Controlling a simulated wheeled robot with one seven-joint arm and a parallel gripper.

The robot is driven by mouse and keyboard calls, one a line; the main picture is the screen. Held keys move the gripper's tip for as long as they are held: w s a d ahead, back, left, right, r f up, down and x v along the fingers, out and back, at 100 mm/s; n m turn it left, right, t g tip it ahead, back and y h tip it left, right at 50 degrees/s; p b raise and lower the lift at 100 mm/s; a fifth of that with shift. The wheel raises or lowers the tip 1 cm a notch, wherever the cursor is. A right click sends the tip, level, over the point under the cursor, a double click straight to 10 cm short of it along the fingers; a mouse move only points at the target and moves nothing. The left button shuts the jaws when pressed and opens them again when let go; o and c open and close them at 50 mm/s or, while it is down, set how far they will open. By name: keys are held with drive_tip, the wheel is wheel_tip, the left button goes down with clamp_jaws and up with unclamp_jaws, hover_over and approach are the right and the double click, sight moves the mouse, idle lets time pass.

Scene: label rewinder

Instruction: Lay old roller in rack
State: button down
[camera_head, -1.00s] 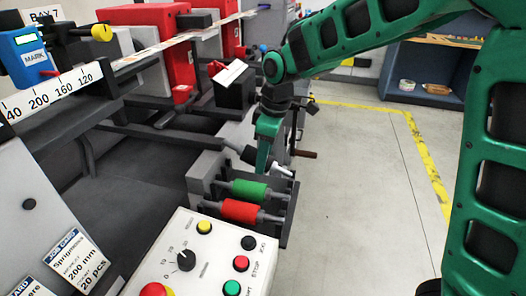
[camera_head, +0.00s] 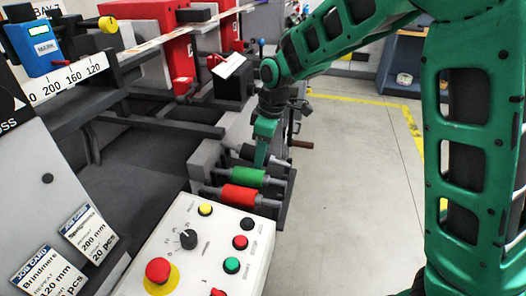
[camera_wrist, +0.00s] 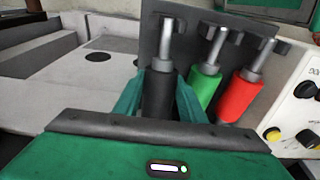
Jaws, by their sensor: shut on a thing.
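My gripper (camera_head: 262,152) is over the far end of the roller rack (camera_head: 204,160) in the head view. In the wrist view it (camera_wrist: 160,98) is shut on a dark roller (camera_wrist: 160,92), whose metal shaft (camera_wrist: 167,45) points away over the rack's dark end plate (camera_wrist: 193,58). The dark roller lies beside a green roller (camera_wrist: 204,86) and a red roller (camera_wrist: 240,94), roughly parallel to them. In the head view the green roller (camera_head: 249,177) and red roller (camera_head: 240,197) lie nearest the camera. I cannot tell if the dark roller's shaft rests in its slots.
A control panel (camera_head: 215,245) with buttons stands just in front of the rack. The rewinder's dark frame (camera_head: 150,125) and red units (camera_head: 160,50) are to the left. Open floor (camera_head: 350,180) lies to the right.

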drive_tip(key=shift+f, duration=0.5)
drive_tip(key=shift+s, duration=0.1)
drive_tip(key=shift+d+f, duration=0.1)
drive_tip(key=c, duration=1.6)
unclamp_jaws()
drive_tip(key=o, duration=0.5)
drive_tip(key=shift+w+f, duration=0.6)
drive_tip(key=shift+w, duration=0.35)
drive_tip(key=shift+s+r, duration=0.6)
drive_tip(key=shift+r, duration=4.25)
